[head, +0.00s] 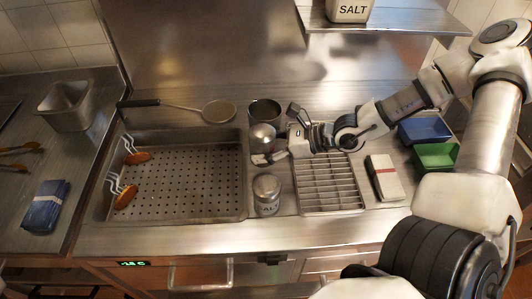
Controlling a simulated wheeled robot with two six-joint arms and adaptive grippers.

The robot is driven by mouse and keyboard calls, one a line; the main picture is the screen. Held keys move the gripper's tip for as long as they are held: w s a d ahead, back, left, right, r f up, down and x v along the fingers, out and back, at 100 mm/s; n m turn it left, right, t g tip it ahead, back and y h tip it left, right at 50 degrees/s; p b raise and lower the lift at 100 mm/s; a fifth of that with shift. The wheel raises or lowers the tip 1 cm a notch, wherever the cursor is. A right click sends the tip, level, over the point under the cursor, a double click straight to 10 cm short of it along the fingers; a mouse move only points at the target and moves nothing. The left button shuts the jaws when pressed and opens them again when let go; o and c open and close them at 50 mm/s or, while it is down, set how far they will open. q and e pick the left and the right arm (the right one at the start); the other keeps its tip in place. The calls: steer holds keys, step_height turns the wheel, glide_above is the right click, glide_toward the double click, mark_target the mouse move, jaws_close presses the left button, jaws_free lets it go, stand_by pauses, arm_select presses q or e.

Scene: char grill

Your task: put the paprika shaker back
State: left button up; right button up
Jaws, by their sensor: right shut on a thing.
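My right gripper (272,142) reaches in from the right and is shut on a metal shaker (262,135) with a rounded top. The gripper covers part of this shaker, and no label shows on it, so I cannot read whether it is the paprika. It is at the right edge of the perforated pan, in front of a round metal pot (264,108). I cannot tell whether its base touches anything. A second metal shaker (267,193) with a partly legible label stands upright nearer the front. My left gripper is not in view.
A slotted rack (328,185), a white box (385,178), a blue tray (424,130) and a green tray (436,156) lie right. A skimmer (218,111) lies behind. A salt container (349,10) stands on the shelf.

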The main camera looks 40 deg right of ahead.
steer(key=f, duration=0.3)
steer(key=f+b, duration=0.1)
steer(key=shift+s+d+f, duration=0.1)
steer(key=shift+d+f, duration=0.15)
steer(key=shift+f, duration=0.05)
steer(key=shift+a, duration=0.15)
steer(key=shift+f, duration=0.1)
steer(key=o, duration=1.4)
